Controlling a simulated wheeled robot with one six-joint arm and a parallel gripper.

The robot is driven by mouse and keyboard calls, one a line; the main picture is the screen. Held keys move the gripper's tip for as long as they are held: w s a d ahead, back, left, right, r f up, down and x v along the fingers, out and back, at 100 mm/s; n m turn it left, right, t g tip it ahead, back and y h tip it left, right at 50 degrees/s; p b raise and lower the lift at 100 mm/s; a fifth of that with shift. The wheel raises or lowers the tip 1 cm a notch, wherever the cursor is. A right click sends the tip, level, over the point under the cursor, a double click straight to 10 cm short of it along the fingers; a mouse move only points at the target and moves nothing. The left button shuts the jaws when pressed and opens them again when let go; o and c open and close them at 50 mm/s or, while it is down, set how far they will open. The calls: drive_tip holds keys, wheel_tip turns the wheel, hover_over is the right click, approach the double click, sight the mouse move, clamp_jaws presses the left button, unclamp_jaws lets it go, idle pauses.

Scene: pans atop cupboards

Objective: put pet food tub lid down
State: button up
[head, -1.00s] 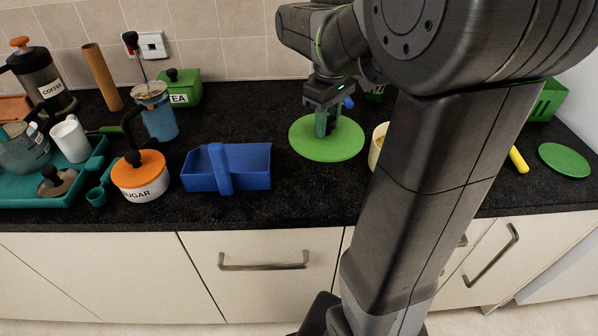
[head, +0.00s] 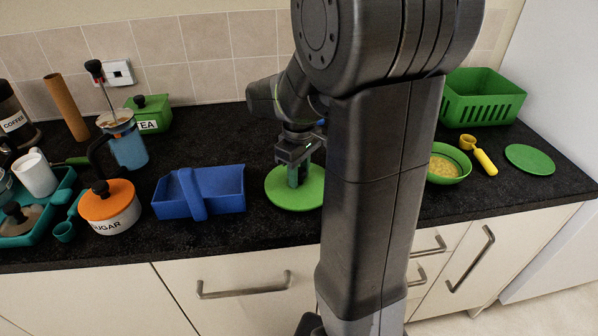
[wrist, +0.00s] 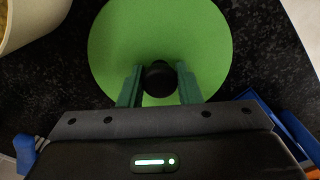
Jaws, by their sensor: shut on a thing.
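The pet food tub lid (head: 280,197) is a flat green disc with a black knob, low over the dark counter. I cannot tell whether it touches the counter. My gripper (head: 298,180) points down at the lid and is shut on its knob. In the wrist view, the lid (wrist: 160,35) fills the top centre, and the gripper's green fingers (wrist: 158,85) stand on either side of the black knob. A cream tub (wrist: 35,32) with yellowish contents shows at the upper left of the wrist view. My arm hides it in the head view.
A blue caddy (head: 215,190) stands left of the lid, with the sugar pot (head: 108,213) further left. Right of my arm are a green bowl of yellow food (head: 447,165), a yellow-handled scoop (head: 484,161), another green disc (head: 530,158) and a green basket (head: 482,100).

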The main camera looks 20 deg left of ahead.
drive_tip(key=o, duration=1)
drive_tip(key=shift+f, duration=0.1)
wheel_tip(320, 180, up, 12)
drive_tip(key=shift+r+p, duration=0.2)
drive_tip(key=shift+p, duration=0.4)
drive_tip(key=shift+f, duration=0.1)
wheel_tip(320, 180, down, 13)
drive_tip(key=shift+r+b, duration=0.2)
drive_tip(key=shift+b, duration=0.45)
drive_tip(key=shift+r, duration=2.15)
